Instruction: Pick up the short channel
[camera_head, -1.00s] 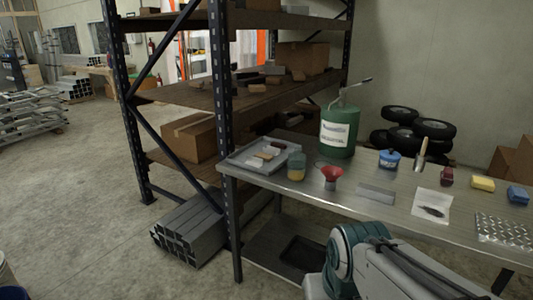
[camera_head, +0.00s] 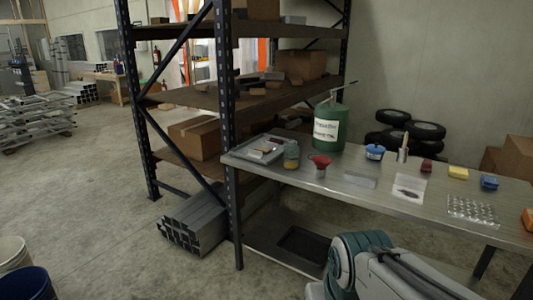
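I cannot tell for sure which piece is the short channel. A stack of grey metal square-ended profiles (camera_head: 200,225) lies on the floor at the foot of the rack. A small flat grey metal piece (camera_head: 360,180) lies on the workbench, its shape too small to make out. Several small grey and brown pieces (camera_head: 274,76) lie on the rack's middle shelf, also unclear. My arm shows at the bottom, right of centre, in front of the bench. My gripper is not in view.
The workbench (camera_head: 335,200) holds a grey tray (camera_head: 240,155), a green canister (camera_head: 330,128), a red funnel (camera_head: 320,165) and small containers. The dark rack (camera_head: 228,125) stands behind its left end. Buckets (camera_head: 20,280) stand at bottom left. The floor (camera_head: 105,195) between is clear.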

